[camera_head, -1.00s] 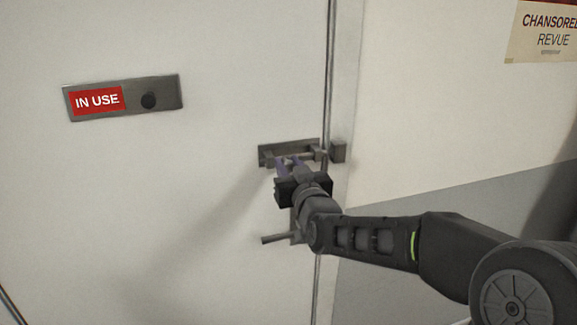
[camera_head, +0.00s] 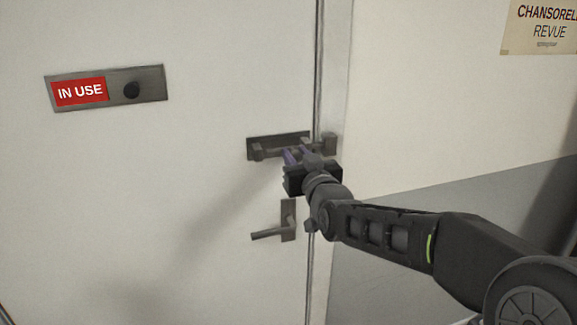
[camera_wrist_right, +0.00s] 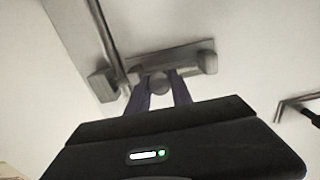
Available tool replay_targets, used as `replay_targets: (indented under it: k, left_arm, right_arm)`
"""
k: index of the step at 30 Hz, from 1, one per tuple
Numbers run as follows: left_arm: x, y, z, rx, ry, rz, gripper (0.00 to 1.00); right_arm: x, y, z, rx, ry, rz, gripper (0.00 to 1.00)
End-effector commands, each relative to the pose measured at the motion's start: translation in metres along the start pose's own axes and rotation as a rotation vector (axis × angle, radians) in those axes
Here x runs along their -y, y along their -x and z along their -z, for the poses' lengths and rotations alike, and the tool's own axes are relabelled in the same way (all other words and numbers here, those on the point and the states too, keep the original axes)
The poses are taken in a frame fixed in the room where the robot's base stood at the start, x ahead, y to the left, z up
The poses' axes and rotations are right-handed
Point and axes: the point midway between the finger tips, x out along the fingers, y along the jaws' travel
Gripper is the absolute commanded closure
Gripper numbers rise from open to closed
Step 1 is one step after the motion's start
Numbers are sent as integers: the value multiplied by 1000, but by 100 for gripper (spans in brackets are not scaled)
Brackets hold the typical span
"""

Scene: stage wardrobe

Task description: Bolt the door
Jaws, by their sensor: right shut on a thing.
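The white door (camera_head: 190,200) stands flush beside its frame. A dark metal slide bolt (camera_head: 262,142) is mounted on it near the right edge, and a keeper block (camera_head: 329,143) sits on the frame across the gap. My right gripper (camera_head: 298,155) is shut on the bolt's knob, towards the keeper end of the plate. In the right wrist view, the knob (camera_wrist_right: 160,85) is between the purple fingers, and the keeper (camera_wrist_right: 103,85) is at left. The bar appears to reach the keeper; I cannot tell how deep it sits. My left gripper is out of view.
A lever handle (camera_head: 270,234) is on the door below the bolt, close to my right wrist. A plate with a red "IN USE" sign (camera_head: 80,93) is at upper left. A poster (camera_head: 543,28) hangs on the wall at right.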

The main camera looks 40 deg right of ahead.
Motion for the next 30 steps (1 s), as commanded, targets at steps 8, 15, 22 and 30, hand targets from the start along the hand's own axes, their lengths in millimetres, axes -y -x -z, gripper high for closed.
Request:
replay_targets:
  k: [8, 15, 22, 30]
  left_arm:
    - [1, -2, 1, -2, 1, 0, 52]
    - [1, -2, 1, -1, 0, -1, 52]
    - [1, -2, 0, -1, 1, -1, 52]
    - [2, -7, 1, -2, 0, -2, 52]
  right_arm:
    - [-7, 0, 0, 2, -3, -10, 100]
    - [-6, 0, 0, 2, -3, -9, 57]
    - [-5, 0, 0, 2, -3, -6, 54]
    - [-5, 13, -1, 0, -2, -6, 54]
